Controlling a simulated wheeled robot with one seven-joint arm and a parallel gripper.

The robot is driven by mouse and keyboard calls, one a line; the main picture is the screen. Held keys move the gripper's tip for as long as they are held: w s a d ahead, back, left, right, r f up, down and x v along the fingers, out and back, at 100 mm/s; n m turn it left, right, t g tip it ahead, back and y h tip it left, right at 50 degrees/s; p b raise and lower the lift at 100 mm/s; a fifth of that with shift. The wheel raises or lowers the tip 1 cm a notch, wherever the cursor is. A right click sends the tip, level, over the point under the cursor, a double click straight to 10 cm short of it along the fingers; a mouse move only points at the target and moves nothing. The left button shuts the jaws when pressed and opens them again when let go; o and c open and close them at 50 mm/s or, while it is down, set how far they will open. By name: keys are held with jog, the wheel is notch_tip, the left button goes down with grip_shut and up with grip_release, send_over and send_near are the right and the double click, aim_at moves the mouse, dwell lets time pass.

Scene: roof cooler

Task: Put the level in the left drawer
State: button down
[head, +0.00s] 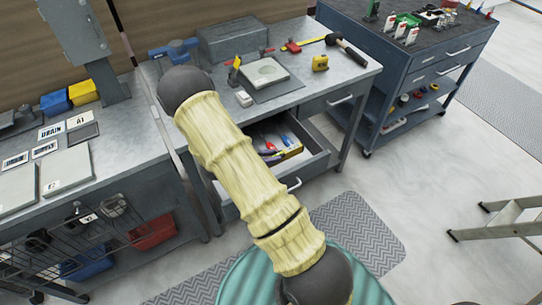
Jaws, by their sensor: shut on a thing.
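The left drawer (318,163) of the middle workbench is pulled open below the bench top. Inside it are red- and blue-handled tools and a tan divider or box; my arm covers its left part. I cannot make out the level for sure. My arm, in a pale yellow ribbed sleeve, crosses the middle of the view, from bottom centre up to a dark joint over the bench's left end. My gripper is not visible, so what it holds does not show.
The bench top (338,87) carries a blue vise (174,51), a grey box (233,40), a yellow tape measure (320,63) and a hammer (346,47). A tool cart (395,60) stands right. A stepladder (500,218) stands on the floor at right.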

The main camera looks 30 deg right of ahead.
jog(key=shift+f+b, duration=0.3)
jog(key=shift+f, duration=0.3)
jog(key=c, duration=1.3)
grip_release()
jog(key=shift+r+p, duration=0.4)
jog(key=shift+r, duration=0.25)
jog(key=v, duration=1.2)
jog(key=shift+b, duration=0.45)
